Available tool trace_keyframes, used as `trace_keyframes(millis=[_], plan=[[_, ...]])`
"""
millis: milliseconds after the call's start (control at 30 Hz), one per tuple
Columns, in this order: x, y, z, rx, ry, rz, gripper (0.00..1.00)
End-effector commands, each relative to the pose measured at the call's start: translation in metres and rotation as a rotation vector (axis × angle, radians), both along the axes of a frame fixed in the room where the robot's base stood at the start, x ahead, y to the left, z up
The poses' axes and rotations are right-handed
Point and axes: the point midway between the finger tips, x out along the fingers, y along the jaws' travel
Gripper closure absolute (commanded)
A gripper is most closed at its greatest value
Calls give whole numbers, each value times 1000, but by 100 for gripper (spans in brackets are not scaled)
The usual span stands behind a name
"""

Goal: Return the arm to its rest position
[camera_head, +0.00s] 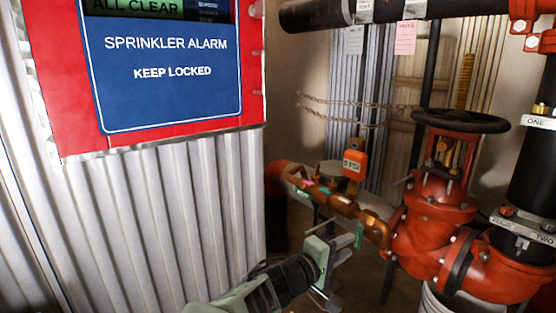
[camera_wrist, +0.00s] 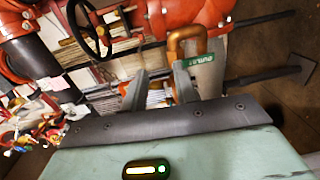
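My gripper (camera_wrist: 161,74) points at the pipework with its two grey fingers apart and nothing visible between them. In the head view my gripper (camera_head: 338,262) is at the end of my arm at lower centre, just in front of the copper pipe branch (camera_head: 338,200). In the wrist view the copper pipe end (camera_wrist: 188,42) and a green outlet tag (camera_wrist: 198,65) are close by the right finger. I cannot tell whether that finger touches the tag or pipe.
The red valve (camera_head: 430,215) with its black handwheel (camera_head: 460,120) stands to the right of my gripper. The red cabinet with a blue sprinkler alarm sign (camera_head: 165,65) hangs at upper left over corrugated metal (camera_head: 150,200). A chain (camera_head: 350,112) and paper tags (camera_head: 405,38) are behind.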

Motion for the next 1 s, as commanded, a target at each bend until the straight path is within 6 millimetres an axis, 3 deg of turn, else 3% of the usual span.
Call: trace_keyframes(millis=[333, 567, 800, 1000], plan=[[-19, -33, -28, 113, 142, -113, 71], [-51, -55, -55, 263, 314, -224, 71], [-116, -56, -75, 555, 585, -340, 71], [-173, -31, -55, 833, 793, -339, 71]])
